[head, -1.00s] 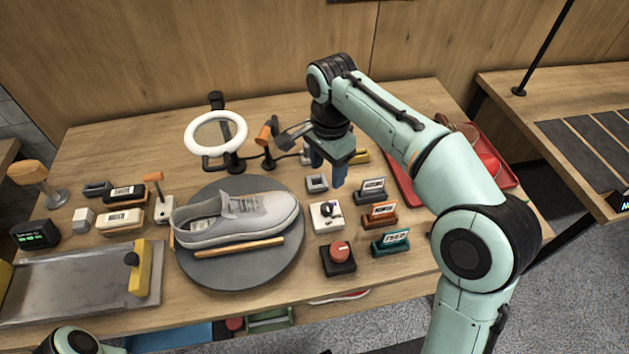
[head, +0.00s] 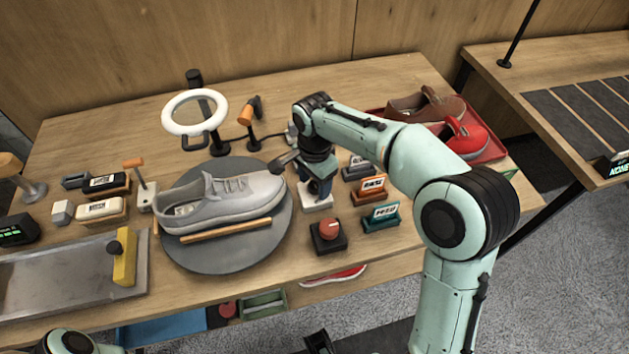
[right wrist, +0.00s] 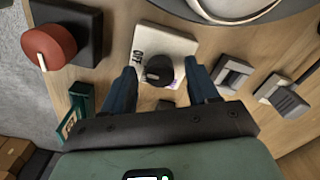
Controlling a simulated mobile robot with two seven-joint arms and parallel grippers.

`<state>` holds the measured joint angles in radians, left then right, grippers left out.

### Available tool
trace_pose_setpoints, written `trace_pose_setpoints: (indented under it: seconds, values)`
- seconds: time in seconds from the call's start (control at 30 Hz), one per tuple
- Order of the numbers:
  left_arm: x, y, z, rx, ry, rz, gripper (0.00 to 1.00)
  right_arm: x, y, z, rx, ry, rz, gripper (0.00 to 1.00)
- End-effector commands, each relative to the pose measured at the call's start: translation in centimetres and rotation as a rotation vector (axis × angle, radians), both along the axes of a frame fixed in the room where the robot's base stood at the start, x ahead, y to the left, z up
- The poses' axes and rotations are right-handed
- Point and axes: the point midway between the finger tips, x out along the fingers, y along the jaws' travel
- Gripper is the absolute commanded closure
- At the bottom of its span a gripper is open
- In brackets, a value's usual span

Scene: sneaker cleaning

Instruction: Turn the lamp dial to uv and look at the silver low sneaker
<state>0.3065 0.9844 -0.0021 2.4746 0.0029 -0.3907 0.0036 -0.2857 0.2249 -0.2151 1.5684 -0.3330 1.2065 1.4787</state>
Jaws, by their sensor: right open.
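The silver low sneaker (head: 222,200) lies on the round grey turntable (head: 238,258), toe to the right, with a wooden stick along its near side. The lamp dial is a black knob (right wrist: 158,70) on a white plate (right wrist: 178,45), seen in the right wrist view. My right gripper (right wrist: 163,90) is open, its blue fingers on either side of the knob, apart from it as far as I can tell. In the head view the gripper covers most of the dial plate (head: 318,203). The white ring lamp (head: 195,112) stands behind the sneaker. My left gripper is not in view.
A red knob on a black box (head: 329,235) is just in front of the dial. Labelled holders (head: 381,217) stand to its right. A red tray (head: 492,152) with brown and red shoes is at back right. A metal tray (head: 70,280) lies at left.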

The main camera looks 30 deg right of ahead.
Motion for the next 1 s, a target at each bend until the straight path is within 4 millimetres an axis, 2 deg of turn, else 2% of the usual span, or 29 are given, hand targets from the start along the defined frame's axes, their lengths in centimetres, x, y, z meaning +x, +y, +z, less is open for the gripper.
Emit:
trace_pose_setpoints:
  seconds: [0.2,0.23,0.4,0.73,1.0]
  values:
    - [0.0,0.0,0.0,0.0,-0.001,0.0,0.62,0.0,0.0,0.0,0.0,0.0,0.0,0.41]
    - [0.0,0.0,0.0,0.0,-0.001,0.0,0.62,0.0,0.0,0.0,0.0,0.0,0.0,0.44]
    - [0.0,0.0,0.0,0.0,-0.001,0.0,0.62,0.0,0.0,0.0,0.0,0.0,0.0,0.97]
    - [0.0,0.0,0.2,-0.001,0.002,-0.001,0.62,0.0,0.0,0.0,0.0,0.0,0.032,0.97]
    - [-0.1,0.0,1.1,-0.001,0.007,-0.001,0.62,0.0,0.0,0.2,0.0,0.0,0.187,0.97]
